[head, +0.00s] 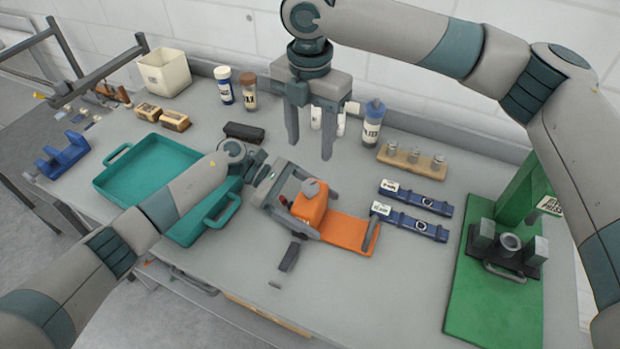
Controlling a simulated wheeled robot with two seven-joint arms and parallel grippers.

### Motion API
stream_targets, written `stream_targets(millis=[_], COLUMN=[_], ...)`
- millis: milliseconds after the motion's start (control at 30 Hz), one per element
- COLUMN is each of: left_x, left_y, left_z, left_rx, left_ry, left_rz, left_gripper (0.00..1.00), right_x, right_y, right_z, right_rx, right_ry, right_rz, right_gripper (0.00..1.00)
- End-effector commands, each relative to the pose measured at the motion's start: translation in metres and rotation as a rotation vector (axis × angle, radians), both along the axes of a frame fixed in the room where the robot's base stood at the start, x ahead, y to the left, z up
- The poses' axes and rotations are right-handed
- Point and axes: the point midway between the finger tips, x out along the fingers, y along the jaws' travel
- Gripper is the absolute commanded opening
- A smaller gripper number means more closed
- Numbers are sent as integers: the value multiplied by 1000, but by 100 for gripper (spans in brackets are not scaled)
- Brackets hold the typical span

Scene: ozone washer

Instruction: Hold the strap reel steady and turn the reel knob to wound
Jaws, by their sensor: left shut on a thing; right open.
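The strap reel is an orange block (308,209) on an orange base plate (350,232), in the middle of the table. A grey reel knob (314,188) sits on top of the block. My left gripper (310,204) comes in from the left and is shut on the strap reel's block, a finger along each side. Its fingers partly hide the block's sides. My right gripper (310,150) points down behind the reel, open and empty, its fingers well apart. It is clear of the knob. I cannot read the knob's setting.
A teal tray (112,190) lies left, partly under my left arm. Two blue straps (432,202) lie right of the reel, with a wooden rack (405,172) behind them. A green press stand (470,310) is far right. A dark small block (290,256) lies in front. The front table is mostly clear.

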Motion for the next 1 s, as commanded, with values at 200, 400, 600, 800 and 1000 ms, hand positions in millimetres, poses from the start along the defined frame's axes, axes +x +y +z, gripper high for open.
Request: stream_targets(millis=[200, 400, 600, 800, 1000], left_x=[0, 0, 0, 0, 0], left_y=[0, 0, 0, 0, 0], left_z=[1, 1, 1, 1, 1], left_rx=[-1, -1, -1, -1, -1], left_ry=[0, 0, 0, 0, 0], left_rz=[0, 0, 0, 0, 0], left_gripper=[49, 49, 49, 49, 49], right_x=[0, 0, -1, -1, 0], right_y=[0, 0, 0, 0, 0], right_z=[-3, -18, -46, -80, -107], right_rx=[0, -2, -1, -1, 0], right_ry=[0, 1, 2, 2, 1], right_rz=[-1, -1, -2, -2, -3], right_gripper=[50, 50, 50, 50, 50])
